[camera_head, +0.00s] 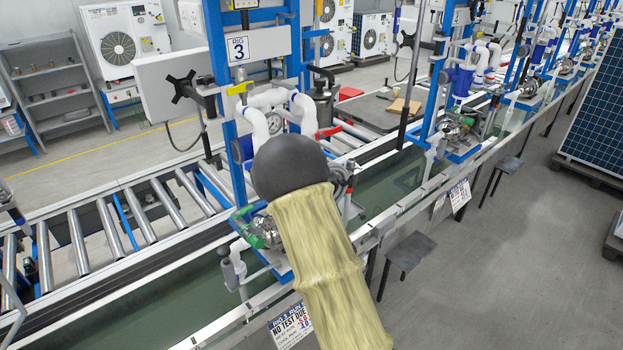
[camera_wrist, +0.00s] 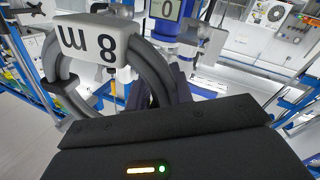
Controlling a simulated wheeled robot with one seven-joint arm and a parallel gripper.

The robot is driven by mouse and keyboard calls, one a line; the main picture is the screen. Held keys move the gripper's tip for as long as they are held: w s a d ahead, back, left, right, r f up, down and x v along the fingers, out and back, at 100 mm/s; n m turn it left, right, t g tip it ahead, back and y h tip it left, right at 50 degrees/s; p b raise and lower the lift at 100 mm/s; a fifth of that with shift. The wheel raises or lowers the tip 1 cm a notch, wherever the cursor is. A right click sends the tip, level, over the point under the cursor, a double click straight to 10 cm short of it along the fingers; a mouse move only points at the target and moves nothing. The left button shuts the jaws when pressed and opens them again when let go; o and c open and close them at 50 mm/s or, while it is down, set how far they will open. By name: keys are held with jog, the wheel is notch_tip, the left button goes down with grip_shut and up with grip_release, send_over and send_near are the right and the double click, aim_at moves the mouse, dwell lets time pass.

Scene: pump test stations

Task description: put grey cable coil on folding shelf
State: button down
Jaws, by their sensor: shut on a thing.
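The grey cable coil (camera_wrist: 150,72) shows in the wrist view as thick grey loops just beyond my gripper (camera_wrist: 160,118). A white tag (camera_wrist: 92,40) on it reads "8 m" upside down. In the head view my sleeved arm and dark round wrist cover the gripper and most or all of the coil, in front of station 3. A small dark grey folding shelf (camera_head: 410,250) sticks out from the front side of the line, right of my arm; its top looks bare.
A similar dark shelf (camera_head: 507,164) is farther along the line. The blue station 3 frame (camera_head: 225,110), with white pipes, stands close behind my wrist. A roller conveyor (camera_head: 110,225) runs left. The grey floor (camera_head: 490,270) at right is open, up to a dark blue panel (camera_head: 597,120).

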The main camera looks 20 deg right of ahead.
jog(key=s+a+f+b, duration=0.1)
jog(key=s+f, duration=0.2)
jog(key=f, duration=0.6)
jog(key=s+a+f+b, duration=0.1)
jog(key=s+f+b, duration=0.1)
jog(key=f, duration=0.8)
jog(key=s+a+f+h+b, duration=0.1)
jog(key=s+a+f+b, duration=0.1)
jog(key=f, duration=0.7)
jog(key=shift+s+f+m, duration=0.3)
jog(key=shift+s+m, duration=0.1)
jog(key=shift+s, duration=0.4)
